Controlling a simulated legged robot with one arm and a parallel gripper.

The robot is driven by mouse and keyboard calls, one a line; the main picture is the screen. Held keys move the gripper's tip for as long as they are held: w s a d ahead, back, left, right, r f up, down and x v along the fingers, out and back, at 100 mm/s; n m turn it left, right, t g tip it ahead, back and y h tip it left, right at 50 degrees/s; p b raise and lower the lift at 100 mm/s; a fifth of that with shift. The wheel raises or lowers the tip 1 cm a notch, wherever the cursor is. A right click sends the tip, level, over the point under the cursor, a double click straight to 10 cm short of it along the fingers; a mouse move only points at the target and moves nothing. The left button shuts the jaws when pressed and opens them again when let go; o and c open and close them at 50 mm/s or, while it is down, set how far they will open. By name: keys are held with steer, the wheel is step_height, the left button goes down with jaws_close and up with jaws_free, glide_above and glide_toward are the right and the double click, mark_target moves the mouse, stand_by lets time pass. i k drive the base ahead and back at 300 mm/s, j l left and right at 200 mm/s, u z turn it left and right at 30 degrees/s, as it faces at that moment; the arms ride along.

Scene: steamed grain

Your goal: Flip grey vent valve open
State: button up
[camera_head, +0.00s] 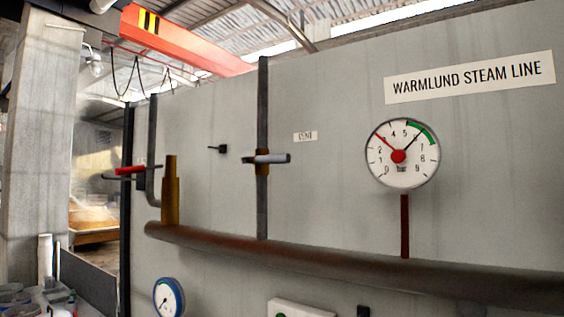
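The grey vent valve handle (272,158) sits across a dark vertical pipe (263,95), just left of centre in the head view. The handle lies near level, crosswise to the pipe, on a brass-coloured valve body (262,168). A small white label (305,136), which seems to read VENT, is on the wall to its upper right. My gripper is not in view.
A rusty horizontal pipe (350,263) runs below the valve. A red-handled valve (131,170) and a brass fitting (171,195) stand to the left. A round gauge (403,172) is at right. A blue-rimmed gauge (167,298) and pale box (300,308) are low down.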

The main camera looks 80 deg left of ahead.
mark_target(281, 157)
steer(key=u, duration=2.75)
